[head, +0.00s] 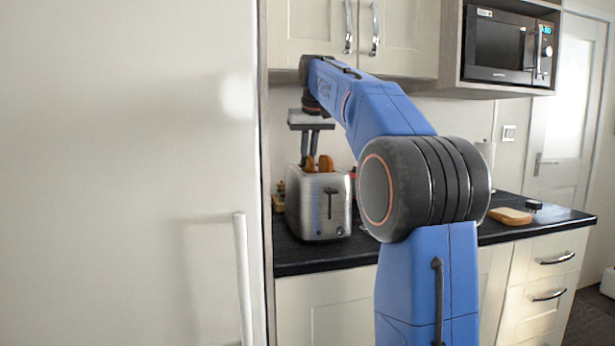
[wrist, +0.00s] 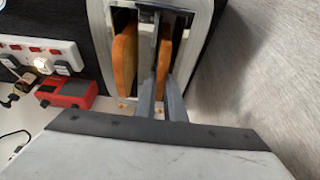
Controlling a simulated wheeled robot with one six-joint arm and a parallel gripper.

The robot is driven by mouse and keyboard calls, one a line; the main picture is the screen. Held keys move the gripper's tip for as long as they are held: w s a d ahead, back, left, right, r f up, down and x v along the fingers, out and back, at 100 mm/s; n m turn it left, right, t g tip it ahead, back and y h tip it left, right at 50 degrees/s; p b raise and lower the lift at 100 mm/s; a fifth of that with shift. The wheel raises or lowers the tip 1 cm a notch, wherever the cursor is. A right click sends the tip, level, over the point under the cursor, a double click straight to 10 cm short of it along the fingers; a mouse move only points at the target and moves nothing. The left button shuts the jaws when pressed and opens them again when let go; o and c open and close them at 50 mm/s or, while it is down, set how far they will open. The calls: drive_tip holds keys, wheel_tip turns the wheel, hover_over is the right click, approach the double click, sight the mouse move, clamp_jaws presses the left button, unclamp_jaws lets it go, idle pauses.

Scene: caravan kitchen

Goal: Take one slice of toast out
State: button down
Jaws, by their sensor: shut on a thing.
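A steel toaster (head: 318,212) stands on the dark worktop, with the tops of two toast slices showing above its slots. In the wrist view the toaster (wrist: 97,12) has one slice (wrist: 124,60) in the left slot and the other slice (wrist: 164,58) in the right slot. My gripper (head: 310,156) points down from above, its fingertips at the left slice in the head view. In the wrist view my gripper (wrist: 164,80) is shut on the right-hand slice. That slice is still partly inside the slot, and its lower part is hidden.
A bread slice (head: 510,216) and a small black object (head: 533,205) lie on the worktop (head: 325,255) at right. A white socket strip (wrist: 40,52) and a red device (wrist: 68,92) are beside the toaster. Wall cupboards (head: 405,40) and a microwave (head: 502,47) hang above.

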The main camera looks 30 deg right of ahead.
idle(0.7)
wheel_tip(320, 180, up, 9)
drive_tip(key=shift+w+r, duration=0.1)
drive_tip(key=shift+r, duration=0.4)
